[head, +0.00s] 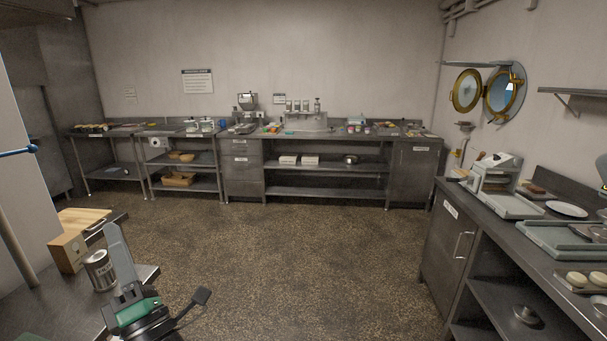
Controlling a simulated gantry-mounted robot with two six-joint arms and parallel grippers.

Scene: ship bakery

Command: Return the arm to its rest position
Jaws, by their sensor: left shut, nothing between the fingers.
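My left gripper (112,232) is at the lower left of the head view. Its grey fingers point up and are shut with nothing between them. Its green and black body sits below, over the edge of the near-left steel table (60,318). A labelled tin can (100,270) stands on that table just left of the fingers; I cannot tell whether they touch. My right gripper is out of view.
A wooden box (72,251) with a board on top stands behind the can. A steel counter (440,235) with a press (497,175) and a white plate (567,209) runs along the right. The speckled floor (290,260) between is clear.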

